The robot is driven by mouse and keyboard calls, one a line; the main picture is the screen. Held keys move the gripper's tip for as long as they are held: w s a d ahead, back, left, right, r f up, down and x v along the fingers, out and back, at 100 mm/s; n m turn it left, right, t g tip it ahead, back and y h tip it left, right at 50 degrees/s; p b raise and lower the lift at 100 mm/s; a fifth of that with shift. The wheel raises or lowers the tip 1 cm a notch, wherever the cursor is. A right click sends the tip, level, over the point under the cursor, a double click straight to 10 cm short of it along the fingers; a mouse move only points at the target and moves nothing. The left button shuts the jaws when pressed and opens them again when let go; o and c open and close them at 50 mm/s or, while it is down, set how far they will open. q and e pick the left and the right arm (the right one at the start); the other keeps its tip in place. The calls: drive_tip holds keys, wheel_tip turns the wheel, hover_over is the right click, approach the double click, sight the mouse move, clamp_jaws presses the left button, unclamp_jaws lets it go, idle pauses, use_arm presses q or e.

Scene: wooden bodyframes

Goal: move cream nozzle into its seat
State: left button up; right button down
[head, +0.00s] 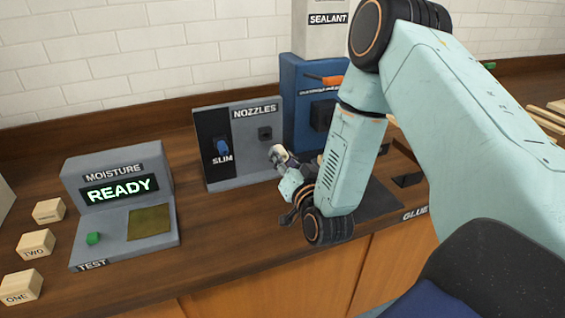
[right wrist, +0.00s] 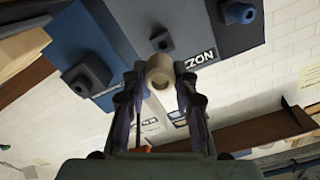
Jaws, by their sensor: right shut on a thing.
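The cream nozzle (head: 277,152) is held in my right gripper (head: 284,163), which is shut on it. In the right wrist view the cream nozzle (right wrist: 160,72) shows as a round ring end between the two fingertips. The grey NOZZLES stand (head: 237,165) is behind and to the left of the gripper. It carries a dark square holder (head: 265,133) and a blue slim nozzle (head: 222,147). The blue sealant machine (head: 302,80) stands to its right, with a dark block (head: 322,114) on its front. The nozzle appears apart from both. My left gripper is not in view.
Several wooden blocks (head: 36,244) lie at far left. My right arm hides part of the sealant machine and counter. Counter (head: 222,217) before the stand is clear.

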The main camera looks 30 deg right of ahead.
drive_tip(key=shift+w+d, duration=0.2)
drive_tip(key=shift+w, duration=0.2)
drive_tip(key=shift+w+a+r+b, duration=0.1)
drive_tip(key=shift+w+a+b, duration=0.1)
drive_tip(key=shift+w, duration=0.3)
drive_tip(key=shift+w+a+r+b, duration=0.1)
drive_tip(key=shift+w+b, duration=0.05)
drive_tip(key=shift+w, duration=0.35)
drive_tip(key=shift+w+d+f, duration=0.1)
drive_tip(key=shift+w+d, duration=0.15)
drive_tip(key=shift+w, duration=0.3)
drive_tip(key=shift+w+d, duration=0.2)
drive_tip(key=shift+d, duration=0.15)
drive_tip(key=shift+a, duration=0.1)
drive_tip(key=shift+a, duration=0.1)
